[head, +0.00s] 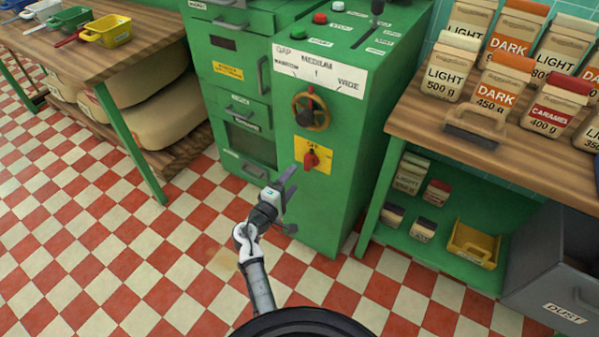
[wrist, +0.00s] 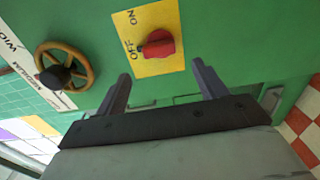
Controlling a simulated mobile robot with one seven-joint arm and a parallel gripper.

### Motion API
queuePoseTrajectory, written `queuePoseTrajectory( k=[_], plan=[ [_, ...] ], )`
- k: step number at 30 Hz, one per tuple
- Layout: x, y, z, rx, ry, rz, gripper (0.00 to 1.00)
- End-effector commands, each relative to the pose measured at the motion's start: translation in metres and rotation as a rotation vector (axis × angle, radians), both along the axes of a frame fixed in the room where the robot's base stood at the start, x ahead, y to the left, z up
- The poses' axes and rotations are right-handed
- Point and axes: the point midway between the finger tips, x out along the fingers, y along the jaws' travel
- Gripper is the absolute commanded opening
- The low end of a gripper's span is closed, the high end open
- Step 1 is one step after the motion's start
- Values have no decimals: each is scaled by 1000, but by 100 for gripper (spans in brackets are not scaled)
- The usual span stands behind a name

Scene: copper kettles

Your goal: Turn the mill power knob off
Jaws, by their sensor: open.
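The red power knob (head: 311,160) sits on a yellow plate (head: 325,152) on the front of the green mill (head: 335,205). In the wrist view the knob (wrist: 160,44) is near the top centre. The yellow plate (wrist: 170,68) carries the words OFF and ON. The knob's dark left end lies close to the OFF word; I cannot tell for certain which setting it marks. My gripper (head: 285,182) is open and empty, below and left of the knob in the head view. In the wrist view my gripper (wrist: 162,84) points toward the knob, apart from it.
A brass handwheel (head: 311,112) is above the knob, under a gap scale (head: 318,72). Green and red buttons (head: 320,18) are on the mill's top. A wooden table (head: 60,60) stands left, and a counter with labelled bags (head: 493,82) stands right. The checkered floor before the mill is clear.

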Motion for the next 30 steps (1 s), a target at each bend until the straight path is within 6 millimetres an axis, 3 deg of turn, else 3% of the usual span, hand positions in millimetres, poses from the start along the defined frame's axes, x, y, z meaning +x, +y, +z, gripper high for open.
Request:
queuePoseTrajectory(
  k=[3, 10, 30],
  plan=[
    [-24, 14, -2, -1, 1, 1, 71],
    [-51, 29, -1, -1, 2, 0, 71],
    [-55, 33, 1, 3, -1, 3, 71]
  ],
)
